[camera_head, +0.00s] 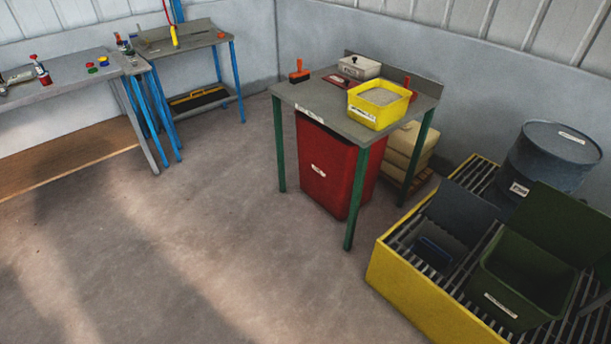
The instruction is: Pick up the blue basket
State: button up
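A small dark blue item (437,252), possibly the blue basket, sits low in or beside an open dark blue-grey bin (463,212) on the yellow-sided grated platform at the lower right. It is small and partly in shadow, so I cannot tell its exact form or what it contains. No other blue basket is clearly visible. My gripper is not in view.
The yellow platform (420,305) also holds an open green bin (515,285) and a blue-grey drum (553,157). A green-legged table (322,103) carries a yellow container (379,103), with a red bin (330,172) beneath. Workbenches (70,90) stand left. The central floor is clear.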

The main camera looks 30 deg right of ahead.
aim_at(424, 248)
jog(key=i+j, duration=0.15)
jog(key=i, duration=0.6)
jog(key=i+j, duration=0.15)
jog(key=i, duration=0.55)
jog(key=i+z, duration=0.25)
jog(key=z, duration=0.15)
jog(key=i+z, duration=0.2)
jog(key=z, duration=0.2)
jog(key=i+j+z, duration=0.2)
jog(key=z, duration=0.2)
jog(key=i+j+z, duration=0.2)
jog(key=z, duration=0.25)
jog(key=i+j+z, duration=0.15)
jog(key=z, duration=0.25)
jog(key=i+j+z, duration=0.2)
jog(key=z, duration=0.2)
jog(key=i+j+z, duration=0.2)
jog(key=z, duration=0.2)
jog(key=j, duration=0.1)
